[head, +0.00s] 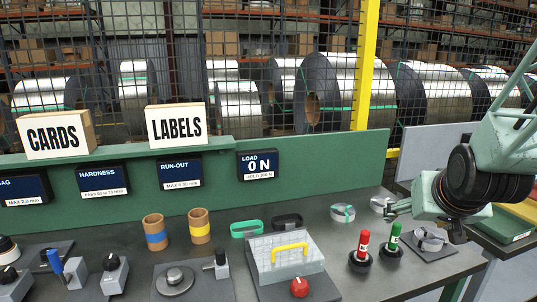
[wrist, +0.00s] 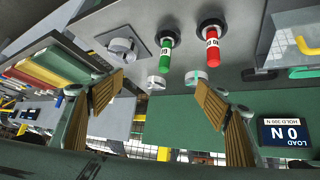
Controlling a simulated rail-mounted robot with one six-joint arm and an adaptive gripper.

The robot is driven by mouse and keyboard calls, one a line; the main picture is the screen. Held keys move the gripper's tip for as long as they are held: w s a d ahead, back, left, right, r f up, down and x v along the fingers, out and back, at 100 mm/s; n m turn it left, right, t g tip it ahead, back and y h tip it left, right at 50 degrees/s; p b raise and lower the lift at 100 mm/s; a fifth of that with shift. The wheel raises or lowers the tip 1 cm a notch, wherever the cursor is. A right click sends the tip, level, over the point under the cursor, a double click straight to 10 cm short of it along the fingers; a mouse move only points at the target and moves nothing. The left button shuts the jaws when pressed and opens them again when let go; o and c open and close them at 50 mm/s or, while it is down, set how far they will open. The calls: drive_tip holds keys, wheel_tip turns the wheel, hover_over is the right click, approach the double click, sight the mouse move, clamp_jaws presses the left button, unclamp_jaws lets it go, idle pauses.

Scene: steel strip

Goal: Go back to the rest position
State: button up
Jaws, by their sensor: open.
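My gripper (head: 397,208) is at the right of the bench in the head view, near a small steel strip ring (head: 379,203). In the wrist view my gripper (wrist: 163,88) shows its two ribbed fingers spread wide, with nothing held between them. The wrist picture is upside down. A red marker (head: 364,243) and a green marker (head: 395,238) stand upright in dark round holders, left of and below my gripper in the head view. They also show in the wrist view, the green (wrist: 165,60) and the red (wrist: 212,52).
A grey fixture with a yellow handle (head: 289,250) and red knob stands mid-bench. Another steel ring (head: 342,212) lies beyond the markers, and a strip ring on a dark plate (head: 430,240) is at right. A green back panel (head: 330,158) carries displays, including the load display (head: 257,164).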

drive_tip(key=s+a+r+n+g, duration=0.1)
drive_tip(key=s+a, duration=0.4)
drive_tip(key=s, duration=0.6)
drive_tip(key=s+a+r+n+g+y, duration=0.1)
drive_tip(key=s+a+r, duration=0.3)
drive_tip(key=s, duration=0.7)
drive_tip(key=s+a+r+g+y, duration=0.1)
drive_tip(key=s+a+r+g, duration=0.1)
drive_tip(key=s+a, duration=0.6)
drive_tip(key=s, duration=0.4)
drive_tip(key=shift+a+r+n+g, duration=0.25)
drive_tip(key=shift+r+n+g, duration=0.05)
drive_tip(key=shift+r+n, duration=0.1)
drive_tip(key=shift+w, duration=0.1)
